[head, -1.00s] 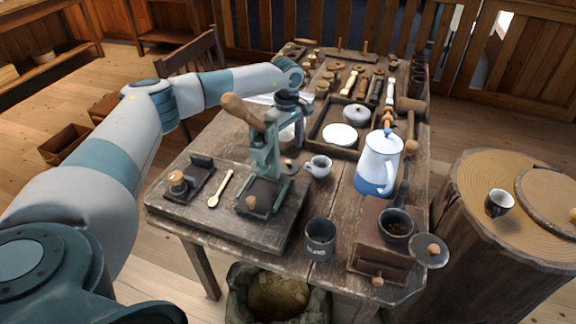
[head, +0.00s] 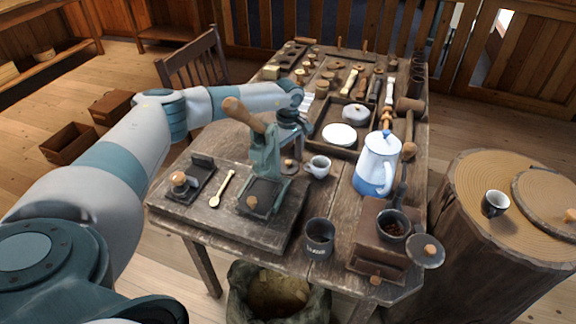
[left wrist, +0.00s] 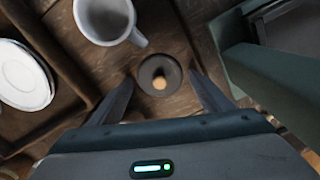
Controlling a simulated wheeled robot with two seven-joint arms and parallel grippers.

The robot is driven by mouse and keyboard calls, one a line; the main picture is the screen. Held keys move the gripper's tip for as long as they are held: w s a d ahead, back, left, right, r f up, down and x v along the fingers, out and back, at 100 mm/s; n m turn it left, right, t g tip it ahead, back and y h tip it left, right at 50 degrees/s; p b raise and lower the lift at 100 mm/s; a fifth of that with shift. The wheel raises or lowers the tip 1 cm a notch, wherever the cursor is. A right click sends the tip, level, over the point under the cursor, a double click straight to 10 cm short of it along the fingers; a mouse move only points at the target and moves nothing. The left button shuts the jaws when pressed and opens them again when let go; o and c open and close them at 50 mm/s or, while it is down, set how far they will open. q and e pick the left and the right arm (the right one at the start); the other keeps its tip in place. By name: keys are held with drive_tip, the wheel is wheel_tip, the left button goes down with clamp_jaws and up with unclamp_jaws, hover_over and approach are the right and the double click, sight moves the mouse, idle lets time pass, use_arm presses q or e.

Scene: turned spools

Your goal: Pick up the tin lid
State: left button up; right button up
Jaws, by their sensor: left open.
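The tin lid (head: 289,167) is a small dark round disc with a light wooden knob. It lies on the table beside the green press, left of a small grey-white cup (head: 318,166). In the left wrist view the lid (left wrist: 149,69) lies between the two spread fingertips. My left gripper (left wrist: 160,78) is open and empty, pointing down over the lid; I cannot tell the exact height. In the head view the press partly hides the gripper. A dark labelled tin (head: 319,240) stands open near the table's front edge. My right gripper is out of view.
The green lever press (head: 263,160) stands close to the lid. A shallow wooden tray (head: 318,130) with a white dish (head: 340,134) lies behind it. A blue-and-white pot (head: 377,165) and a wooden grinder (head: 375,262) stand at the right. A stump (head: 470,210) stands beside the table.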

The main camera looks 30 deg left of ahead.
sight(288, 161)
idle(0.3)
use_arm(q)
drive_tip(key=shift+r, duration=0.1)
drive_tip(key=c, duration=1.4)
drive_tip(key=shift+s, duration=0.2)
drive_tip(key=shift+c, duration=0.5)
